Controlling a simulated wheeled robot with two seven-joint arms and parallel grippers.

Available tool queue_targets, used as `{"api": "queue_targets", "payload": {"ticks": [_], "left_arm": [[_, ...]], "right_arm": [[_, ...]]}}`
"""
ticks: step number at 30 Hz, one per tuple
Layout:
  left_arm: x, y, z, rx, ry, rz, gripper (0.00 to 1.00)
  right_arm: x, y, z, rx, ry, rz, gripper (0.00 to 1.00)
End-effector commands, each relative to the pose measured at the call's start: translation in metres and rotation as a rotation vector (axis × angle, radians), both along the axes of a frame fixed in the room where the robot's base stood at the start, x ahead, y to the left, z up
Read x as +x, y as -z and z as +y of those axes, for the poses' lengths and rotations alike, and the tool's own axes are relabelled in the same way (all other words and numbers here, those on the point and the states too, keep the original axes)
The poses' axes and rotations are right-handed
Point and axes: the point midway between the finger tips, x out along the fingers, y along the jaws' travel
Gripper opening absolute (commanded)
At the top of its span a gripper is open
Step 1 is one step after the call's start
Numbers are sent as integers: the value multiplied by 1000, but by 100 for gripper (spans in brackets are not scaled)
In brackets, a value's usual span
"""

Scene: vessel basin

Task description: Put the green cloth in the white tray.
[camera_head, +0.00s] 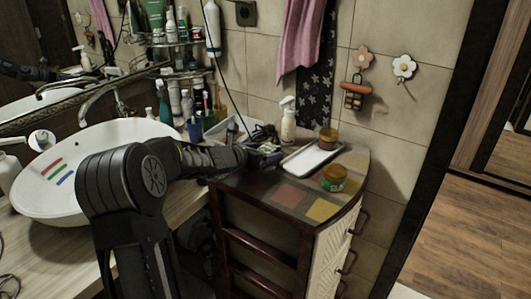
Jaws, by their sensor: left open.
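The white tray (312,158) lies on the dark cabinet top, and its visible floor looks bare. I cannot make out a green cloth for certain. My left arm reaches right across the basin's front, and its open left gripper (256,158) is at the cabinet's back left corner, left of the tray and apart from it. Its fingers blend into dark clutter there, so I cannot tell what lies between them. My right gripper is not in view.
A green-labelled jar (333,178) and a brown-lidded jar (328,138) stand beside the tray. The white basin (95,150) holds red, green and blue strips. The cabinet's front top is clear.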

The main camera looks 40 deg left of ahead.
Motion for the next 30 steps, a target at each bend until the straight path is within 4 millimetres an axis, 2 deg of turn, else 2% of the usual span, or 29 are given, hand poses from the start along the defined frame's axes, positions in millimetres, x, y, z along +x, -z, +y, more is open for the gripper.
{"api": "queue_targets", "payload": {"ticks": [7, 30], "left_arm": [[0, 0, 0, 0, 0, 0, 75], [0, 0, 0, 0, 0, 0, 12]], "right_arm": [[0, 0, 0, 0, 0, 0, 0], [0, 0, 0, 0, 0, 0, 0]]}}
